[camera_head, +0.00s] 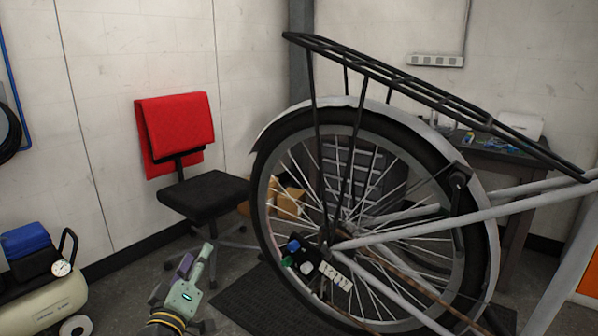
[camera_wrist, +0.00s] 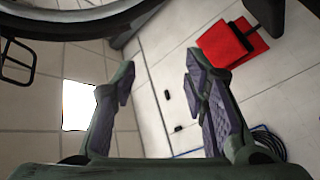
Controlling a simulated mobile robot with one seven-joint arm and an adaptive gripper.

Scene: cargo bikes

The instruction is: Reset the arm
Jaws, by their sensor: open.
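My gripper (camera_head: 196,260) is low in the head view, left of the bicycle's rear wheel and in front of the black office chair. Its fingers point up and slightly right, apart from the wheel. In the wrist view my gripper (camera_wrist: 158,78) has its two green and purple fingers spread wide with nothing between them. The bicycle's rear wheel (camera_head: 258,190) stands upright, with a black rack (camera_head: 400,80) above it. Part of a dark wheel rim (camera_wrist: 80,28) shows at the wrist view's upper left.
The office chair (camera_head: 205,192) has a red cloth (camera_head: 177,130) over its back; the red cloth (camera_wrist: 232,46) also shows in the wrist view. An air compressor (camera_head: 45,300) is at lower left. A cluttered workbench (camera_head: 490,150) stands behind the wheel. A dark mat (camera_head: 250,305) lies below.

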